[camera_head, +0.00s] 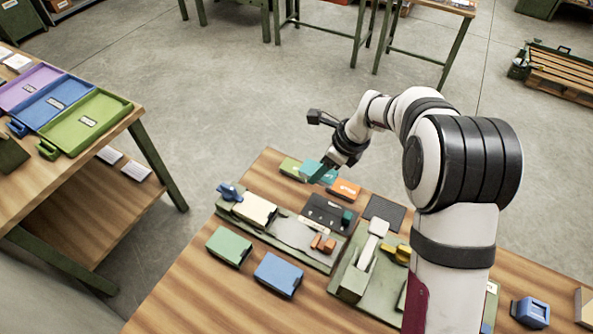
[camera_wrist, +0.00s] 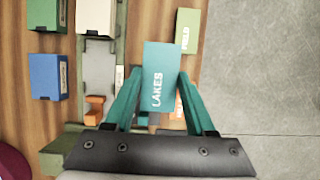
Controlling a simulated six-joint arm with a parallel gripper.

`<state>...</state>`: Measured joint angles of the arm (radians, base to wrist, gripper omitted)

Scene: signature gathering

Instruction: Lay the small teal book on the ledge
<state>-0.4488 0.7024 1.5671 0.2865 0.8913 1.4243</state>
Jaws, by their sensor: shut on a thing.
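The small teal book (camera_wrist: 160,62), lettered "LAKES", lies between the two teal fingers of my gripper (camera_wrist: 161,75) in the wrist view. My gripper is shut on it. In the head view the teal book (camera_head: 312,169) shows beside my gripper (camera_head: 325,174), near the far edge of the wooden table. I cannot tell whether the book is touching the table. No surface is clearly recognisable as the ledge; raised green-grey stands (camera_head: 298,236) run across the table.
A green book (camera_head: 290,167) and an orange book (camera_head: 345,188) lie close to the teal book. Green (camera_head: 229,246), blue (camera_head: 278,275) and cream (camera_head: 254,208) boxes sit nearer. A side table at left holds purple, blue and green trays (camera_head: 117,107).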

